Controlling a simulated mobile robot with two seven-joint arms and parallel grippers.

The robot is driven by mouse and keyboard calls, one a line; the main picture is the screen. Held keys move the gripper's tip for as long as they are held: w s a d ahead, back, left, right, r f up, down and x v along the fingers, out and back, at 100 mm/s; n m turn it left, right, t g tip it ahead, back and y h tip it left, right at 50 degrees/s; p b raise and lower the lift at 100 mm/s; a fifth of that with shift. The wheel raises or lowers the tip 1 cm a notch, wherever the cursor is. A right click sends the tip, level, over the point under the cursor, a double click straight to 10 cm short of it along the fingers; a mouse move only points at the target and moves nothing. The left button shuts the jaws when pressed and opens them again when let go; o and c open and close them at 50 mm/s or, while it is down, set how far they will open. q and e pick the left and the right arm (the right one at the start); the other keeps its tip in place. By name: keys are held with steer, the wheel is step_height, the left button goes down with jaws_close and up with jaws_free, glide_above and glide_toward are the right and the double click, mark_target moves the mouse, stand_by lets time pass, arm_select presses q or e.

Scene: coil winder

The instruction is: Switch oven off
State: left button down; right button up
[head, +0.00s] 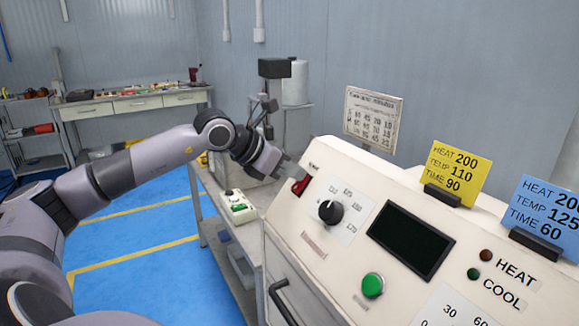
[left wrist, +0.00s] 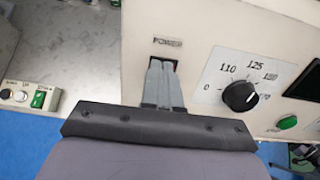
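The oven (head: 385,178) is a cream box with a sloped control panel. Its red power switch (head: 301,186) sits at the panel's upper left, and the display (head: 410,240) is dark. My left gripper (head: 288,168) is right beside the switch, with its fingers pointing at it. In the left wrist view the two fingers (left wrist: 162,82) are together and empty, just below the POWER label, and cover most of the switch. I cannot tell whether they touch it. My right gripper is not in view.
A black dial (head: 330,212) and a green button (head: 373,285) are close to the switch. Yellow (head: 458,172) and blue (head: 545,215) cards stand on top of the oven. A small control box (head: 238,207) lies on the metal table at left.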

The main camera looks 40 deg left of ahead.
arm_select(q)
steer(key=shift+d+f, duration=0.1)
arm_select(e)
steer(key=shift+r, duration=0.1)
arm_select(q)
steer(key=shift+w+r+p, duration=0.2)
steer(key=shift+r+p, duration=0.15)
steer(key=shift+p, duration=0.1)
steer(key=shift+w+d+r, duration=0.1)
steer(key=shift+w+r, duration=0.1)
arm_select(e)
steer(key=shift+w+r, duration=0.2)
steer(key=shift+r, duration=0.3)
arm_select(q)
steer(key=shift+s, duration=0.1)
